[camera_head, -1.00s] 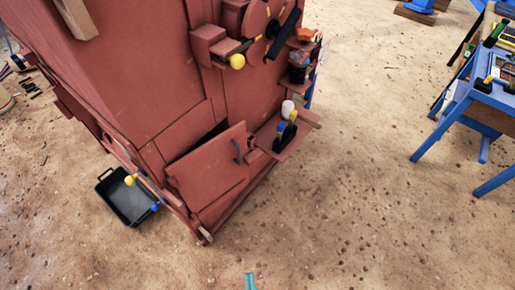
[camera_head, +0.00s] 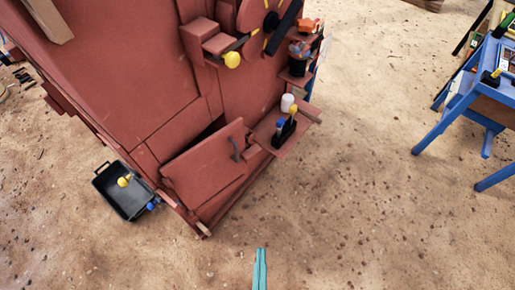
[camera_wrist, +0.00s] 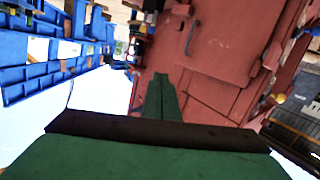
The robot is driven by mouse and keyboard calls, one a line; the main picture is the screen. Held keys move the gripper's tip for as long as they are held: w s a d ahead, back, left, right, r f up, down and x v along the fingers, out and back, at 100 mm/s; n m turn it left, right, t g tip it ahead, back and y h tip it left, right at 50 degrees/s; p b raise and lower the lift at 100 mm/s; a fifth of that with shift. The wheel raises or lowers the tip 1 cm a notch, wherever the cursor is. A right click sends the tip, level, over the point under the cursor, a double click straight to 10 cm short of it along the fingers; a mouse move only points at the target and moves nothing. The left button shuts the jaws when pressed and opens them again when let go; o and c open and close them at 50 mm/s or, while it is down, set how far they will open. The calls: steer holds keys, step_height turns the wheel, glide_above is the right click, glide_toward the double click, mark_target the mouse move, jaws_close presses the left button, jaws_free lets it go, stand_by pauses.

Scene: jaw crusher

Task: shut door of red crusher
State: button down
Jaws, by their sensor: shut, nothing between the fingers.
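The red crusher (camera_head: 135,70) stands at the left of the head view. Its door (camera_head: 205,162) is low on the near face and tilts outward, with a dark gap along its top edge. A dark handle (camera_head: 235,149) sits near the door's right edge. My gripper (camera_head: 260,252) shows as teal fingers at the bottom of the head view, apart from the door, over bare ground. In the wrist view my gripper (camera_wrist: 162,82) is shut and empty, with the red door panel (camera_wrist: 228,40) and its handle (camera_wrist: 219,43) beyond it.
A black tray (camera_head: 124,190) lies on the ground left of the crusher. A red side shelf (camera_head: 291,141) right of the door holds a black holder and a white item. A blue table (camera_head: 480,95) stands at the right. The sandy ground between is clear.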

steer(key=w+a+f+n+t+y, duration=0.1)
steer(key=w+f+n+t+y, duration=0.25)
steer(key=w+n, duration=0.65)
steer(key=n+g+y, duration=0.7)
steer(key=n+y, duration=0.2)
steer(key=n, duration=0.6)
glide_toward(244, 142)
steer(key=shift+t, duration=0.25)
steer(key=x, duration=0.6)
steer(key=shift+a+f, duration=0.15)
steer(key=shift+a, duration=0.05)
steer(key=shift+w, duration=0.15)
